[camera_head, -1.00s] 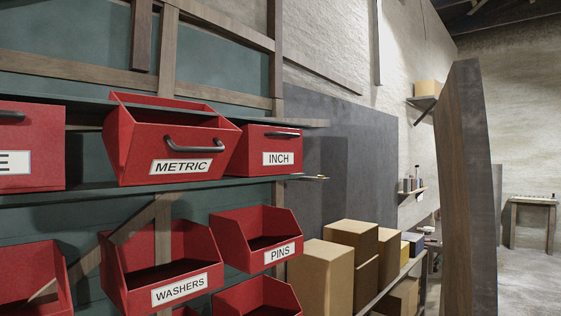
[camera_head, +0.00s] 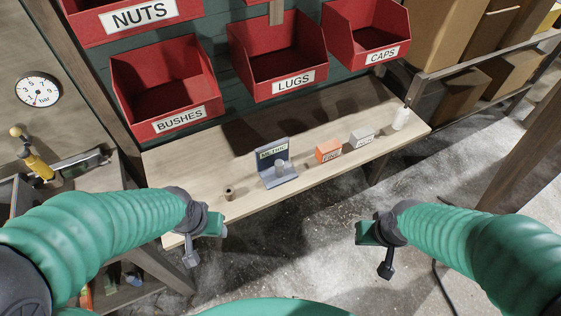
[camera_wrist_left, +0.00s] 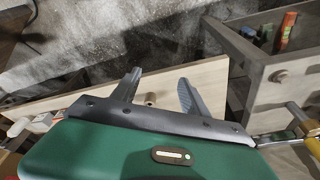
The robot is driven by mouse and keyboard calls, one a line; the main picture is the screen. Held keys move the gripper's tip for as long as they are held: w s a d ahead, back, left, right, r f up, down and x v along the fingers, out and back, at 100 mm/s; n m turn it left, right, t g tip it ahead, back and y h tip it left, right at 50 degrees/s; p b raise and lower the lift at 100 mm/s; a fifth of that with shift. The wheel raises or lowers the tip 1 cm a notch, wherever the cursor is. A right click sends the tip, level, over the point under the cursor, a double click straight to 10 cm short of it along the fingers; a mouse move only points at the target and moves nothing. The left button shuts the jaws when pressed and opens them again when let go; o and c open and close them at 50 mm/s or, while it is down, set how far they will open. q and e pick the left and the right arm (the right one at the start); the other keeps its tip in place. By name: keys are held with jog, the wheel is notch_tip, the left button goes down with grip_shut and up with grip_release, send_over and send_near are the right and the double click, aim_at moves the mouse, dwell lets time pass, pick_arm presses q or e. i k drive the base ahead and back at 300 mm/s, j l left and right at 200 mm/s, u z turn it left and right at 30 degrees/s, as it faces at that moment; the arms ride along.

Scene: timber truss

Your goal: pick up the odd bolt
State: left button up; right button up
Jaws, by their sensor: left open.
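A small dark brown piece (camera_head: 228,193), perhaps the odd bolt, stands on the wooden bench (camera_head: 210,161) near its front left. It is too small to make out a thread. My left gripper (camera_head: 191,258) is in front of the bench edge, below and left of that piece, apart from it. In the left wrist view its two fingers (camera_wrist_left: 160,92) are spread and empty, with a small brown round piece (camera_wrist_left: 151,98) showing beyond them on the board.
A blue-grey METRIC stand (camera_head: 270,155) with a grey cylinder (camera_head: 280,167) is mid-bench. Right of it are an orange box (camera_head: 328,151), a pale box (camera_head: 361,136) and a white bottle (camera_head: 401,118). Red bins (camera_head: 165,95) hang above. A cluttered side bench (camera_head: 85,185) stands left.

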aim_at(279, 164)
jog(key=i+l+u, duration=0.2)
jog(key=i+l, duration=0.2)
jog(key=l, duration=0.25)
jog(key=i+l+u, duration=0.15)
jog(key=l, duration=0.2)
jog(key=i+l+u, duration=0.1)
jog(key=l, duration=0.25)
jog(key=i+l+u, duration=0.1)
jog(key=i+l, duration=0.15)
jog(key=l, duration=0.15)
